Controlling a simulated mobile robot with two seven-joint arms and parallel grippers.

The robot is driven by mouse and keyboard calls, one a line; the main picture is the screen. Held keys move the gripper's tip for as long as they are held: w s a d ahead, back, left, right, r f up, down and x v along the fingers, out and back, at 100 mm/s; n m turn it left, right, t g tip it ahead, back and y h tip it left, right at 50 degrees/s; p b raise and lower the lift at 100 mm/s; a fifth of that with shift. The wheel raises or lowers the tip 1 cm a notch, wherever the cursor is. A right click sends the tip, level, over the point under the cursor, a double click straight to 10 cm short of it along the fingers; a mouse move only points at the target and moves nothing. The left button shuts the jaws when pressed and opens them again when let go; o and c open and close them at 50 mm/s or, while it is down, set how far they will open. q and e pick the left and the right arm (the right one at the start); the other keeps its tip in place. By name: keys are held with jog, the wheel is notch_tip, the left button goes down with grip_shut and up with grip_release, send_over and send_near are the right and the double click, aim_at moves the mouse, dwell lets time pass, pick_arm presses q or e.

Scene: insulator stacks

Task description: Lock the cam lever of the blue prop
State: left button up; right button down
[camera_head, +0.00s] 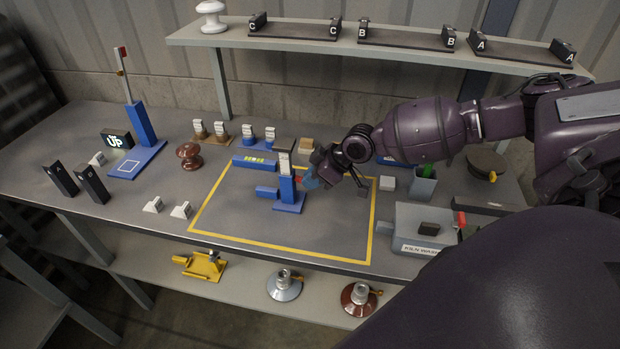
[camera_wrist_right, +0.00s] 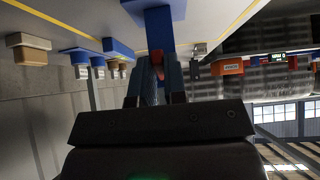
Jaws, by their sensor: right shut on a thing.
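The blue prop (camera_head: 288,190) stands upright inside the yellow-outlined area, with a white scaled post rising out of its blue column. My right gripper (camera_head: 308,179) is at the right side of the column and shut on a small red part there, which looks like the cam lever. The red lever (camera_wrist_right: 158,70) shows between the fingers of my right gripper (camera_wrist_right: 155,82) in the wrist view, with the blue prop (camera_wrist_right: 159,22) beyond. Fingers hide most of the lever, so its angle cannot be told. My left gripper is out of view.
A blue stand with a tall rod (camera_head: 140,125) is at the left. A blue block (camera_head: 255,162) lies behind the prop. A brown knob insulator (camera_head: 189,155) stands left of the yellow outline (camera_head: 215,190). A grey labelled box (camera_head: 415,230) is at the right. The mat's front is clear.

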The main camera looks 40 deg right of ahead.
jog(key=shift+s+f+t+y+b, duration=0.1)
jog(key=shift+f+t+y+b, duration=0.25)
jog(key=shift+f+b, duration=0.3)
jog(key=shift+f+t+y+b, duration=0.2)
jog(key=shift+t+y+b, duration=0.15)
jog(key=shift+b, duration=1.4)
jog(key=shift+t+y+b, duration=0.4)
jog(key=shift+b, duration=0.2)
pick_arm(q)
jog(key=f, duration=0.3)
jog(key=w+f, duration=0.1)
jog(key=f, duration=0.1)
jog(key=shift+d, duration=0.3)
pick_arm(e)
jog(key=shift+r, duration=0.2)
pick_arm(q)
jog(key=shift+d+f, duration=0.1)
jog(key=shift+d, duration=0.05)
pick_arm(e)
jog(key=c, duration=1.2)
grip_release()
jog(key=shift+o, duration=0.2)
